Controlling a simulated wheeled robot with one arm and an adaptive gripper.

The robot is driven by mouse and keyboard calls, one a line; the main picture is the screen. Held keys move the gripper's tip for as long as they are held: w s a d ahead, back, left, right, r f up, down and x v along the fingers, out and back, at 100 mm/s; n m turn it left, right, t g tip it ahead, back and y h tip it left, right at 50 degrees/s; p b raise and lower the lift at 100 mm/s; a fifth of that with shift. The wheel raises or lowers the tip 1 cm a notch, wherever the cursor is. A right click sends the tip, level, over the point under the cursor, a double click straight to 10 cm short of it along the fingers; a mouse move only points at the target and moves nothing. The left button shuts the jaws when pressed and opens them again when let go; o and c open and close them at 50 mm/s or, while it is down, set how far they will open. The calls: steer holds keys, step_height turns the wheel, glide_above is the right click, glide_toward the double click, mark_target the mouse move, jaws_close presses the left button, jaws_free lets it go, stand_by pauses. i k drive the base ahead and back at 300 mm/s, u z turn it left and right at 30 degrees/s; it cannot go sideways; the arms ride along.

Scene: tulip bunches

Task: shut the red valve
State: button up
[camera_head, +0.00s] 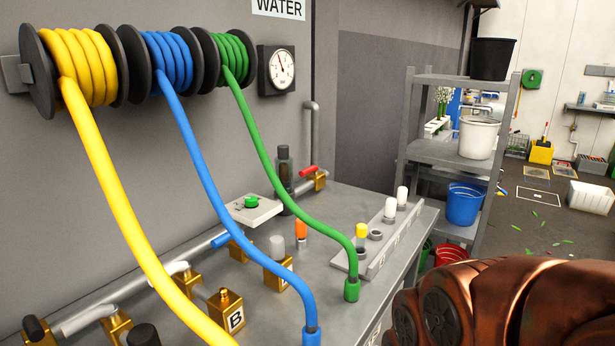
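The red valve has a short red lever (308,171) on a brass body (320,181). It sits on the grey pipe along the wall, at the far end of the bench. Its lever points left and looks roughly in line with the pipe, though its exact angle is hard to tell at this size. Nothing touches the lever. My gripper is not in view. A copper-coloured part of my arm fills the lower right corner, well to the right of the valve and nearer the camera.
Yellow (110,180), blue (190,150) and green (262,140) hoses hang from wall reels across the bench. A dark cylinder (284,170) stands just left of the valve. A white rack (385,235) holds capped fittings. A grey shelf (432,152) stands to the right.

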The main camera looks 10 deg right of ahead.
mark_target(314, 168)
steer(key=z, duration=1.95)
steer(key=i, duration=1.8)
steer(key=u, duration=4.1)
steer(key=i, duration=0.5)
